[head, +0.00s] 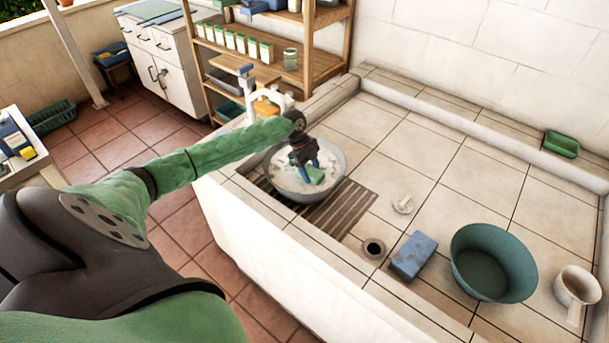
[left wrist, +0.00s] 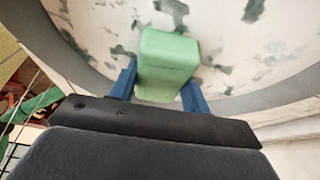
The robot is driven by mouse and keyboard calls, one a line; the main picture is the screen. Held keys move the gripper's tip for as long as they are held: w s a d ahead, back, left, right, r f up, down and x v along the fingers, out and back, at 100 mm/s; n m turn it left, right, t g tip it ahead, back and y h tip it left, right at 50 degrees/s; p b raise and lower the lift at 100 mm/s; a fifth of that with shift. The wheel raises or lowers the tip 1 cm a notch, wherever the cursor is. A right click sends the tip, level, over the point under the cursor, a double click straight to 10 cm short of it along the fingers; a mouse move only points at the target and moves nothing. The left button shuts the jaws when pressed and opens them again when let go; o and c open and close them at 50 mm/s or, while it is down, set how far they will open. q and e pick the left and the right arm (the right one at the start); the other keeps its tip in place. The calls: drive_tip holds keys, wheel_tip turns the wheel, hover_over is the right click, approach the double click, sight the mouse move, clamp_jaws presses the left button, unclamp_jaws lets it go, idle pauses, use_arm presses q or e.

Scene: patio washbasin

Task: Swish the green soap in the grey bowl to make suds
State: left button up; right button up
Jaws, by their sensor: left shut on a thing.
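The grey bowl (head: 335,177) stands on the slatted drain at the near left corner of the tiled basin. White suds with darker gaps lie inside it. The green soap (head: 315,174) is a block inside the bowl, between the blue fingers of my left gripper (head: 309,167). In the left wrist view the soap (left wrist: 168,62) sits between both fingers of the left gripper (left wrist: 164,92), with the suds-streaked bowl (left wrist: 278,92) behind it. The left gripper is shut on the soap. Whether the soap touches the bowl's bottom cannot be told. My right gripper is not in view.
A tap (head: 246,85) stands behind the bowl. The basin's middle is mostly clear tile.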

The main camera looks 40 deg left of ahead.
use_arm(q)
drive_tip(key=shift+r+p, duration=2.35)
drive_tip(key=shift+r, duration=1.95)
drive_tip(key=shift+f, duration=0.1)
